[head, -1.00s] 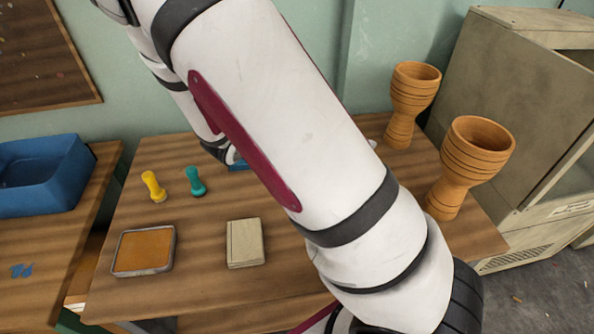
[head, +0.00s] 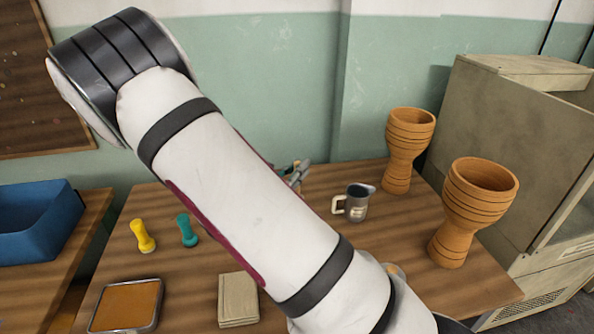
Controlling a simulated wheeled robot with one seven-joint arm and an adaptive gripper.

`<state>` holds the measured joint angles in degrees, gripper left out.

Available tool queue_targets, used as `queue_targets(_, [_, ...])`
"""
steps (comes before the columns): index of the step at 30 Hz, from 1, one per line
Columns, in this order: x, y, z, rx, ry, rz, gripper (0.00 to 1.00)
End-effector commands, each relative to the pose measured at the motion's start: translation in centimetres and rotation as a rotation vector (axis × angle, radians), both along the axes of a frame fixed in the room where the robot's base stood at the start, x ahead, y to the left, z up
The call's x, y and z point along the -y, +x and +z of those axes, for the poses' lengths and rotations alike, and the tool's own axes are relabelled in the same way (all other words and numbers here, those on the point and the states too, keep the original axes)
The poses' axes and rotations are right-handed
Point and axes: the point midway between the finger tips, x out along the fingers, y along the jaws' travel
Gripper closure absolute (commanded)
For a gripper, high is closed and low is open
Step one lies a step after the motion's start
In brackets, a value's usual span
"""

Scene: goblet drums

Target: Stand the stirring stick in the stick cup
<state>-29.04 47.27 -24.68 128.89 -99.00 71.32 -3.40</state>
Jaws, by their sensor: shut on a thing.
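My gripper (head: 298,175) shows only in part, just past the upper edge of my arm above the back of the table. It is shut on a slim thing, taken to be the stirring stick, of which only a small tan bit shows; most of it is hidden. I cannot make out the stick cup; my arm covers the middle of the table. A grey metal jug (head: 357,203) with a pale handle and a spout stands upright to the right of my gripper, apart from it.
Two orange goblet drums (head: 408,150) (head: 465,210) stand at the table's right. A blue bin (head: 38,222) is on the side table.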

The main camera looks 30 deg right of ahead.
Motion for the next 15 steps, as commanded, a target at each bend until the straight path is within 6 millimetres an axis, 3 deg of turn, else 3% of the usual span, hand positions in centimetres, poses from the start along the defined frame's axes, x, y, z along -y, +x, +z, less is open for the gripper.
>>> queue_targets(7, [-0.01,0.01,-0.31,-0.001,0.000,0.000,1.00])
queue_targets(8, [-0.01,0.01,-0.33,0.000,0.000,0.000,0.85])
queue_targets(10, [-0.01,0.01,-0.27,0.000,0.000,0.000,0.69])
queue_targets(15, [-0.01,0.01,-0.26,0.000,0.000,0.000,0.67])
